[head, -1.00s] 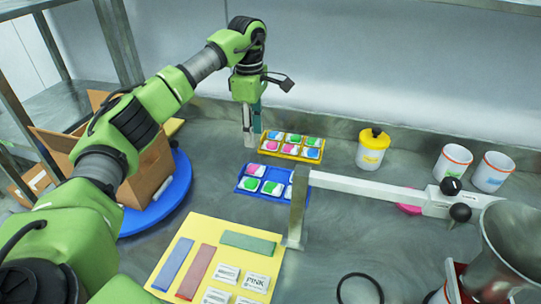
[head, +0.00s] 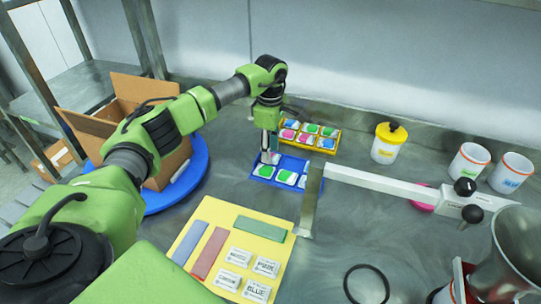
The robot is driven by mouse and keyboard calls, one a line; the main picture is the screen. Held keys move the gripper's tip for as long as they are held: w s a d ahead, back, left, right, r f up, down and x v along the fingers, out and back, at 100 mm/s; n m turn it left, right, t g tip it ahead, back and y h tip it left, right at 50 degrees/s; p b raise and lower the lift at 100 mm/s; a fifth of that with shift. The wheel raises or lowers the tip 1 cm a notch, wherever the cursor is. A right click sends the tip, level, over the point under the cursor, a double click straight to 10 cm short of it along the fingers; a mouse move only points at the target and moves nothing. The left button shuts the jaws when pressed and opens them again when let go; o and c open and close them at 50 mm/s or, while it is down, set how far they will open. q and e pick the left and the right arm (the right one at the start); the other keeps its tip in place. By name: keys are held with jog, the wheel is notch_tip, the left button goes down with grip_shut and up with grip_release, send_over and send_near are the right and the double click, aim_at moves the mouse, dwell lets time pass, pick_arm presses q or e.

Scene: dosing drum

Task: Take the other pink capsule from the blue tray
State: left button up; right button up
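The blue tray (head: 258,178) stands on the steel table in the middle of the head view. Green-and-white capsules (head: 286,177) lie in its front compartments. My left gripper (head: 266,158) points down over the tray's back left part, with its fingertips at or just above the compartments there. The fingers and wrist cover that part, so I cannot make out a pink capsule under them. The finger gap is too small to tell whether it is open or shut. My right gripper is not in view.
A yellow tray (head: 318,150) with pink, green and blue capsules stands right behind. A white balance beam (head: 390,184) and its upright post (head: 311,200) stand close on the right. A yellow mat (head: 200,222) with labels lies in front. A cardboard box (head: 165,160) stands left.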

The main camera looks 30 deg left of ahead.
pick_arm(q)
jog(key=shift+f, duration=0.8)
jog(key=shift+s, duration=0.1)
jog(key=c, duration=0.6)
jog(key=shift+f, duration=0.1)
